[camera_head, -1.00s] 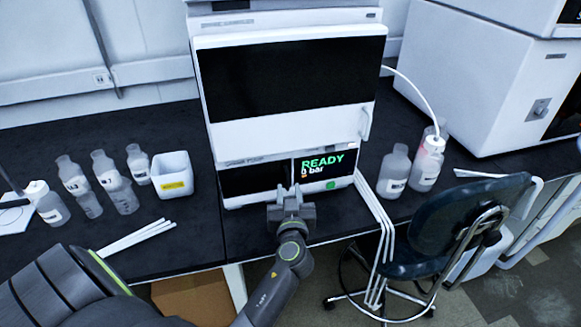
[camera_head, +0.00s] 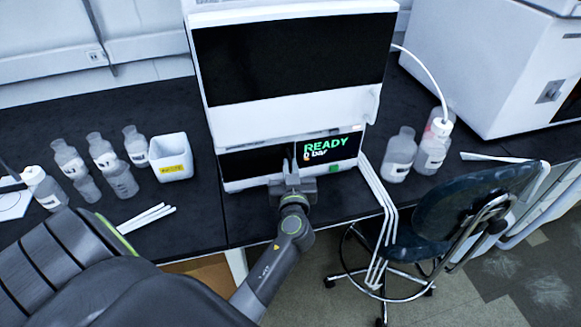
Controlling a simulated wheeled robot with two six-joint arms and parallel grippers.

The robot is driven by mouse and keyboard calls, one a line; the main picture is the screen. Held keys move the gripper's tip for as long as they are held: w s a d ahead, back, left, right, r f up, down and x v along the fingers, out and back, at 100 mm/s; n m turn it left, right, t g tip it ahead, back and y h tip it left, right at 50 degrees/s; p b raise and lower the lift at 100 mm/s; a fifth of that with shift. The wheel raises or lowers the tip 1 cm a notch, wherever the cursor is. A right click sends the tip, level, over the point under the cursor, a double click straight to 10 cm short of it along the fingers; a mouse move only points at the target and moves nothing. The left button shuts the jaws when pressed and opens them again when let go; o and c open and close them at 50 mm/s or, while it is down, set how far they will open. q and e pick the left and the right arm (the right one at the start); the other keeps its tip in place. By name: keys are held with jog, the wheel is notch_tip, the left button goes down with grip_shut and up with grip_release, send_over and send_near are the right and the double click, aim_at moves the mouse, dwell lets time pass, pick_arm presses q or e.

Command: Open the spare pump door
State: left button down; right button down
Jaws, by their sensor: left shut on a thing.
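The spare pump (camera_head: 240,184) is the low white module at the bottom of the stack. Its dark door panel (camera_head: 250,163) fills the left part of the front. Beside it, a screen (camera_head: 332,147) reads READY and 0 bar, with a green square below. My left gripper (camera_head: 290,168) is at the right edge of the dark panel, fingers pointing at the pump front. It is shut on the door there; the fingers hide the exact grip. I cannot see a clear gap at the door edge. My right gripper is not in view.
A taller white module with a dark window (camera_head: 295,58) sits on top. Bottles (camera_head: 400,155) stand to the right and several more at left near a white bin (camera_head: 170,157). White tubes (camera_head: 380,205) hang down by a dark chair (camera_head: 465,215).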

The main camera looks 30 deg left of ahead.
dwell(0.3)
pick_arm(q)
jog(key=s+d+m+t+h+p, duration=0.1)
jog(key=s+m+t+h+p, duration=0.35)
jog(key=s+m+h, duration=0.9)
jog(key=s+a+m+g+h+b, duration=0.1)
jog(key=s+a+m+g+h, duration=0.2)
jog(key=s+a+g+h, duration=0.3)
jog(key=shift+s+a+h, duration=0.65)
jog(key=shift+s+h, duration=1.6)
jog(key=shift+s, duration=0.45)
jog(key=c, duration=1.5)
grip_release()
jog(key=shift+w+g, duration=0.15)
jog(key=shift+g, duration=0.1)
jog(key=shift+c, duration=0.2)
